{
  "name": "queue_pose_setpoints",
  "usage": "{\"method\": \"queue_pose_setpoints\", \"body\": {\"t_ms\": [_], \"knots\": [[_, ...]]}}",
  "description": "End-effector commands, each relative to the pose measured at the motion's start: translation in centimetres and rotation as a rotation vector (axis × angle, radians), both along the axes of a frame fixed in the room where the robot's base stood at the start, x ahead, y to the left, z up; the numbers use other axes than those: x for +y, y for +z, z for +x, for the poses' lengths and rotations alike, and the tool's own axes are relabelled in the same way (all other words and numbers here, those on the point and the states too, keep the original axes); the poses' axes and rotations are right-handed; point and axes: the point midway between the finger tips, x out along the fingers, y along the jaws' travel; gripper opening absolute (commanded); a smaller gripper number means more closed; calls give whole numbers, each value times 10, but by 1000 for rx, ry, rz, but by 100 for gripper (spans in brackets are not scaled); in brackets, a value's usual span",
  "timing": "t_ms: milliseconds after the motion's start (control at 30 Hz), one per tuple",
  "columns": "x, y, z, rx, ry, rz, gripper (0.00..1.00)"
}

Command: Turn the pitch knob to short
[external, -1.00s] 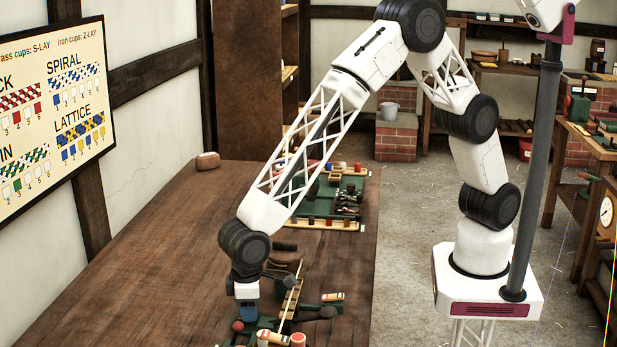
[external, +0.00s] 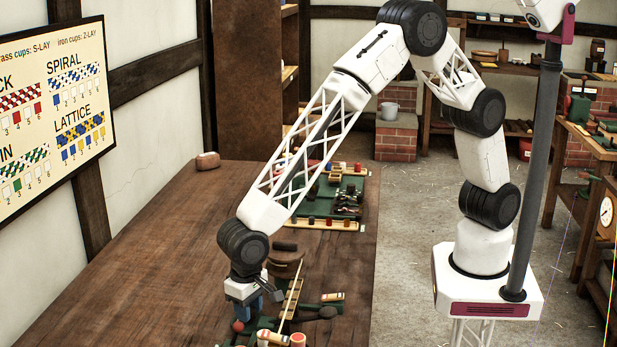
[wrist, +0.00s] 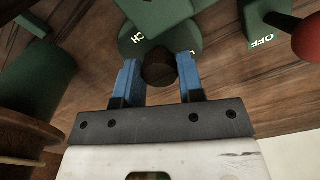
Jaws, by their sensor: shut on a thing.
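The pitch knob (wrist: 158,70) is a dark brown round knob on a green disc (wrist: 185,38) in the wrist view. In the external view my gripper (external: 250,310) points down at the near end of the table and hides the knob. I cannot read a "short" mark or tell the knob's setting.
A red ball handle (wrist: 304,36) sits by a green block (wrist: 262,22) marked "OFF", right of the knob. A green cylinder (wrist: 35,75) stands at left. A pale slanted strip (external: 291,298) lies right of my gripper. The table's left side (external: 150,260) is clear.

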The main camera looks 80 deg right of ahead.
Motion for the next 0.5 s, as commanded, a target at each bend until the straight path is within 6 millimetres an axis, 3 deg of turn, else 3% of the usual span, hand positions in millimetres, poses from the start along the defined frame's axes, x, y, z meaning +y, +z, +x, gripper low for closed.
{"method": "queue_pose_setpoints", "body": {"t_ms": [500], "knots": [[0, 1, 0, -1, -53, 0, 12]]}}
